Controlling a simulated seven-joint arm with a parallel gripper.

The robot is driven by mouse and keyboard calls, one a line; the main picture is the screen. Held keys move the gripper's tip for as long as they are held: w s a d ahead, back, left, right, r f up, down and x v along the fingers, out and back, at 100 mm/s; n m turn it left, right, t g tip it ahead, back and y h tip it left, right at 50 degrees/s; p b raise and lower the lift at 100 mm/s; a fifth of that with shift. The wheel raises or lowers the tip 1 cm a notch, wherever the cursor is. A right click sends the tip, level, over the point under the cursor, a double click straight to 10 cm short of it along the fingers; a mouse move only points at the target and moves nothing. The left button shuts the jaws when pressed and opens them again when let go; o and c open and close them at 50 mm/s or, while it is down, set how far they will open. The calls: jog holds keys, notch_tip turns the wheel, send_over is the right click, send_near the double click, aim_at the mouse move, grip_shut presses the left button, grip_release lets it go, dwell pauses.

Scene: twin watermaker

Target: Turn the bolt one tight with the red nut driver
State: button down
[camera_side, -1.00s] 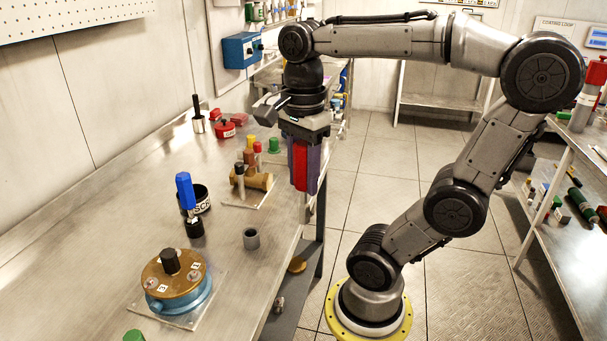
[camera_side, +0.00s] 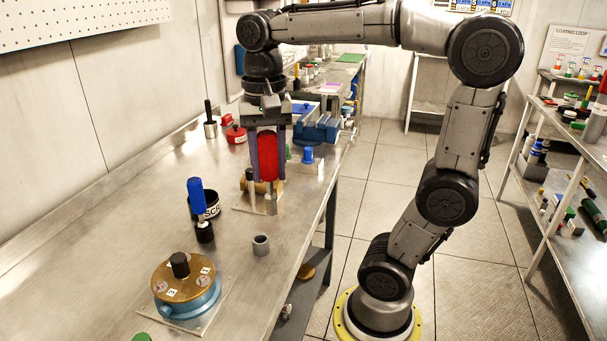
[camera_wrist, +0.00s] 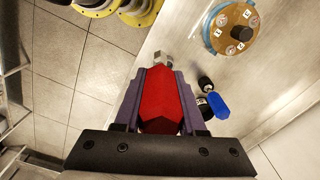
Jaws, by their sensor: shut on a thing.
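My gripper (camera_side: 267,158) is shut on the red nut driver (camera_side: 268,157) and holds it upright, shank down, above the far part of the bench. In the wrist view, the red handle (camera_wrist: 165,100) sits between the two purple fingers. The brass-lidded blue housing (camera_side: 183,285) stands on a clear plate at the near end of the bench, with a black knob in its middle. Its lid (camera_wrist: 235,30) shows bolts with small white number tags in the wrist view. I cannot read which tag is one. The driver is well away from the housing.
A blue-handled driver (camera_side: 197,195) stands in a black holder beside a labelled black cup (camera_side: 211,203). A grey cup (camera_side: 261,245) stands near the bench edge. A brass block (camera_side: 242,185) is partly hidden behind the held driver. The bench between grey cup and housing is clear.

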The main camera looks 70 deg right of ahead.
jog(key=w+a+f+n, duration=0.7)
jog(key=w+a+n, duration=0.2)
jog(key=a, duration=0.2)
jog(key=shift+w+a+f, duration=0.25)
jog(key=shift+w+a, duration=0.1)
jog(key=shift+a, duration=0.05)
jog(key=shift+f, duration=1.05)
dwell(0.8)
